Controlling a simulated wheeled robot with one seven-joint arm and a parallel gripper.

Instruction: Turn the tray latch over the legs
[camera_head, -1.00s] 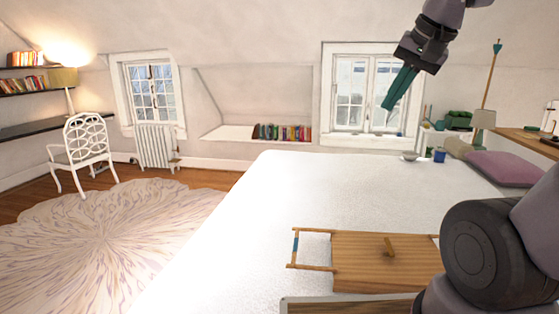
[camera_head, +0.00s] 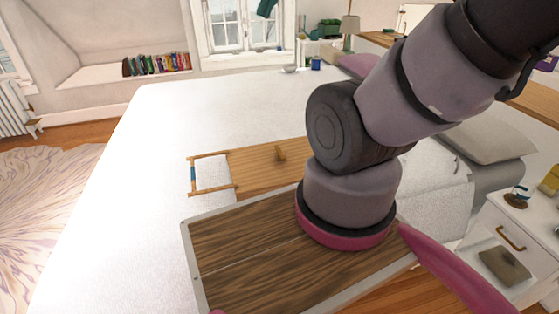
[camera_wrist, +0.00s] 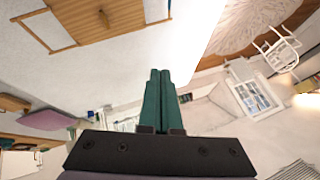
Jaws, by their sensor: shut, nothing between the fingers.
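The wooden tray (camera_head: 252,178) lies flat on the white bed, bottom side up. Its thin leg frame (camera_head: 192,175) sticks out past the left end. The small wooden latch (camera_head: 281,153) stands on the tray's face; its exact angle to the legs is hard to tell. In the wrist view the tray (camera_wrist: 85,12) is upside down at the top left, with the latch (camera_wrist: 103,18) on it. My gripper (camera_wrist: 159,74) has teal fingers pressed together, empty, well away from the tray. Its fingers (camera_head: 266,8) show at the top edge of the head view, high in front of the window.
The bed (camera_head: 120,200) around the tray is clear. A bowl (camera_head: 289,69) and a blue cup (camera_head: 316,63) stand at the bed's far side. A white nightstand (camera_head: 520,235) stands at the right. My arm covers the tray's right end.

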